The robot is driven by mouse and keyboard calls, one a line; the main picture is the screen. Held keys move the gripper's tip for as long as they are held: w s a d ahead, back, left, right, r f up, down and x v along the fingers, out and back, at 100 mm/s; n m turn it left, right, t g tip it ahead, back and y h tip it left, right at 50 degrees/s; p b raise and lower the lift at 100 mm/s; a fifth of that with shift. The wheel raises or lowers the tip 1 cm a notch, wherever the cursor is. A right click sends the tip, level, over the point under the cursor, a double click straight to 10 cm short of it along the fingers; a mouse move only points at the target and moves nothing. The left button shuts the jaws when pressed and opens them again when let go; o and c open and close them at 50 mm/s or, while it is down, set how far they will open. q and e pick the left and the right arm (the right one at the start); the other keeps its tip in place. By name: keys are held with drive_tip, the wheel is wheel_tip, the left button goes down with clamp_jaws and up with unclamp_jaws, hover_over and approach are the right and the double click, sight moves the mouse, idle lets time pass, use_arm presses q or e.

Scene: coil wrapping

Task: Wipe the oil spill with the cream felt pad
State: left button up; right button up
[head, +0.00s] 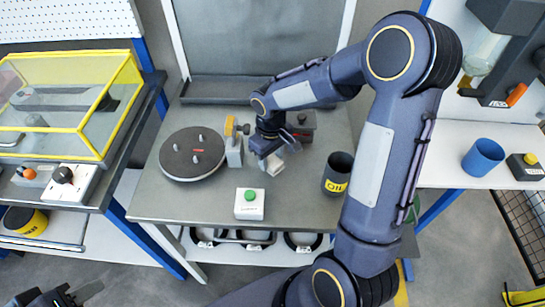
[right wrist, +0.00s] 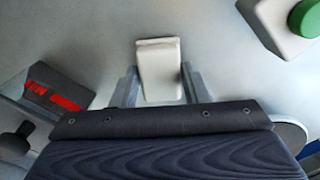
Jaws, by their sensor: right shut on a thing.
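The cream felt pad (right wrist: 159,72) is a pale block between the two fingers of my right gripper (right wrist: 158,88) in the right wrist view. In the head view my right gripper (head: 275,160) is over the middle of the grey table, with the pad (head: 277,170) partly showing below it. Whether the pad touches the table is unclear. I cannot make out an oil spill in either view; my arm covers part of the table. My left gripper (head: 55,297) is a dark, cropped shape at the bottom left, its jaws unclear.
A round dark turntable (head: 192,165) with pegs is left of the right gripper. A white box with a green button (head: 249,204) stands in front. A dark cup marked OIL (head: 337,174) is to the right. A yellow-framed clear case (head: 75,95) is at left.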

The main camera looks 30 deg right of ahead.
drive_tip(key=r, duration=0.1)
drive_tip(key=r+p, duration=0.1)
drive_tip(key=r, duration=0.1)
drive_tip(key=shift+s+d+r+p, duration=0.15)
drive_tip(key=shift+d+r+p, duration=0.1)
drive_tip(key=shift+r+p, duration=0.15)
drive_tip(key=shift+a+r+p, duration=0.15)
drive_tip(key=shift+r+p, duration=0.35)
drive_tip(key=shift+r, duration=0.25)
drive_tip(key=shift+r+p, duration=0.95)
drive_tip(key=shift+r, duration=0.3)
